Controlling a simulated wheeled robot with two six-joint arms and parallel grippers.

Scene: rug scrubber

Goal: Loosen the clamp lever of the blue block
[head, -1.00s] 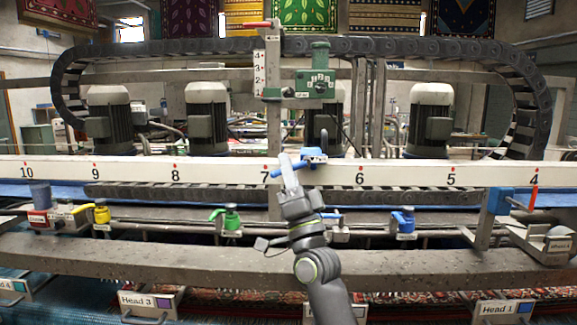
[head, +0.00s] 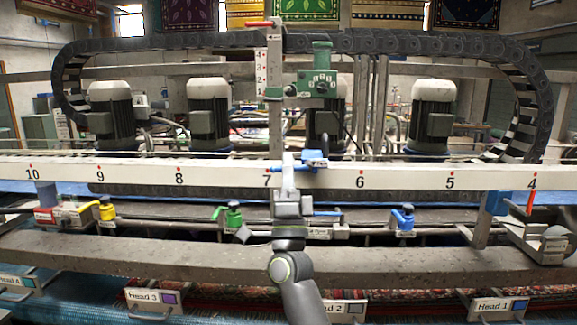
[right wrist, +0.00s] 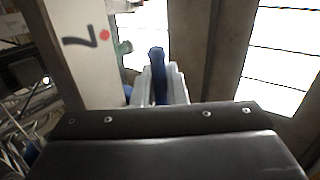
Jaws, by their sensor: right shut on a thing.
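A small blue block (head: 316,158) sits on the white numbered rail (head: 222,175), just right of the 7 mark. My right gripper (head: 288,158) reaches up from below in front of the rail, at the left side of the block. In the right wrist view its pale fingers are shut on a blue lever (right wrist: 158,72), which stands between them with its rounded end showing beyond the tips. The lever's pivot is hidden. The printed 7 and its red dot show on the rail (right wrist: 80,80) there. My left gripper is not in view.
Another blue block (head: 498,202) with a red lever (head: 530,202) is near the 4 mark. Green (head: 230,215), yellow (head: 106,208) and blue (head: 403,218) valves line a pipe below the rail. A green unit (head: 319,80) on a post stands behind.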

